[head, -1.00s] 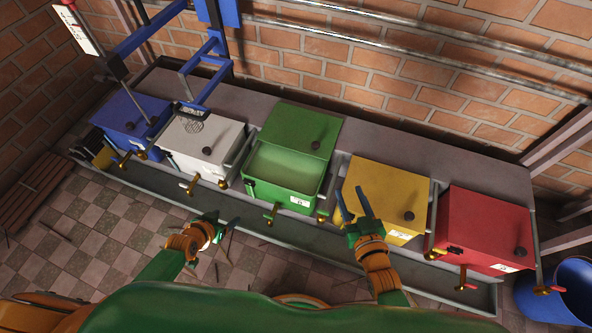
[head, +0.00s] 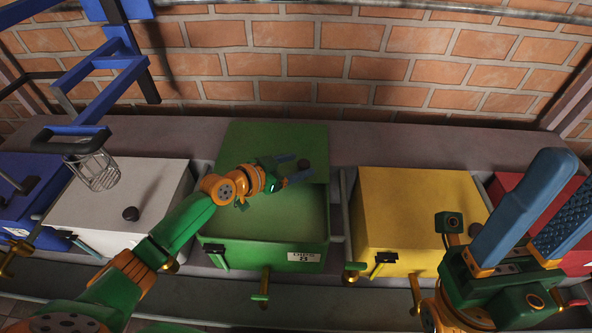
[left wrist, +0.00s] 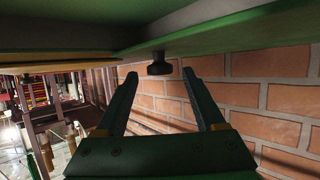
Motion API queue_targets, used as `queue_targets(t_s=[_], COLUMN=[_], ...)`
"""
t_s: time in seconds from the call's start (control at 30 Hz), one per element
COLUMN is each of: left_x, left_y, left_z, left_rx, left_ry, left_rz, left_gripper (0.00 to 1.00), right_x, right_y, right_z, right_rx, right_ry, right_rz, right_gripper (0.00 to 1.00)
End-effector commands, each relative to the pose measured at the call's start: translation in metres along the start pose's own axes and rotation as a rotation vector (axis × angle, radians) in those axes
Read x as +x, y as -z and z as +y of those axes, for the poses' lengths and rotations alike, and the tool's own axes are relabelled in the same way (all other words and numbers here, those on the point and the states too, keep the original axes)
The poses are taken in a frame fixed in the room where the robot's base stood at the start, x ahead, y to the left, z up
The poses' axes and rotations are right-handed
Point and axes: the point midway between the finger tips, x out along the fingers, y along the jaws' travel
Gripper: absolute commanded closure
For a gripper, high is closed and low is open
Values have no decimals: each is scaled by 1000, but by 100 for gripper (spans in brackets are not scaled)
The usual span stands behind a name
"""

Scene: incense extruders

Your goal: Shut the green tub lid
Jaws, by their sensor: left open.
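The green tub (head: 255,255) stands mid-row in the head view with its front part open. Its green lid (head: 265,142) lies over the back part and bears a dark round knob (head: 304,164) near its front right. My left gripper (head: 298,168) is open over the tub, its fingertips close to the knob. In the left wrist view the knob (left wrist: 159,66) shows just beyond and between the spread fingers (left wrist: 160,78), below a green surface; I cannot tell whether they touch it. My right gripper (head: 572,178) is open and empty, raised in front of the red tub.
A white tub (head: 115,195) and a blue tub (head: 22,205) stand left of the green one. A yellow tub (head: 415,205) and a red tub (head: 505,190) stand right. A wire basket (head: 97,170) hangs above the white tub. A brick wall (head: 340,60) rises behind.

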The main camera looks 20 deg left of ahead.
Motion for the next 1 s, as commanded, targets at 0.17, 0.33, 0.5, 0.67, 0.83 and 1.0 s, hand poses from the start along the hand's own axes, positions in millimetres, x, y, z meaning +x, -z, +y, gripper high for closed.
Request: queue_targets(t_s=[0.17,0.33,0.5,0.67,0.83,1.0], left_x=[1,1,1,1,1,1], left_y=[0,0,0,0,0,0], left_z=[0,0,0,0,0,0], left_rx=[1,1,0,0,0,0], left_ry=[1,1,1,1,1,1], left_rz=[0,0,0,0,0,0], left_gripper=[29,64,100,100,100,100], right_x=[0,0,0,0,0,0], right_y=[0,0,0,0,0,0], right_z=[0,0,0,0,0,0], right_rx=[1,1,1,1,1,1], right_ry=[0,0,0,-1,0,0], right_rz=[3,2,1,1,0,0], right_gripper=[50,50,50,50,50,50])
